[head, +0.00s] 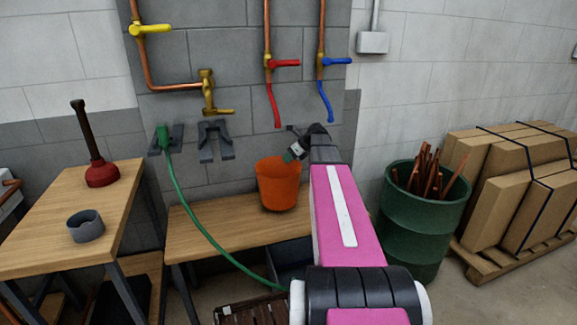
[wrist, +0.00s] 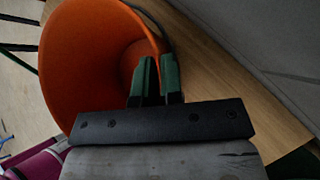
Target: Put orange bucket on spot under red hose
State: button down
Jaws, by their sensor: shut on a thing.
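The orange bucket (head: 279,186) is at the low wooden bench, below the red hose (head: 274,105); I cannot tell whether its base touches the bench. The red hose hangs from a copper pipe with a red valve handle (head: 285,63). My gripper (head: 291,156) is at the bucket's right rim. In the wrist view, its green fingers (wrist: 156,78) are shut on the rim of the bucket (wrist: 90,60), whose open mouth shows. The spot under the red hose is not clearly visible. My pink arm hides part of the bench's right side.
A blue hose (head: 326,100) hangs right of the red one. A green hose (head: 190,210) runs down in front of the low bench (head: 215,228). A green barrel (head: 420,215) stands right.

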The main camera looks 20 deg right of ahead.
aim_at(287, 166)
jog(key=shift+s+f, duration=0.15)
jog(key=shift+f, duration=1.55)
jog(key=c, duration=1.3)
grip_release()
jog(key=shift+o, duration=0.2)
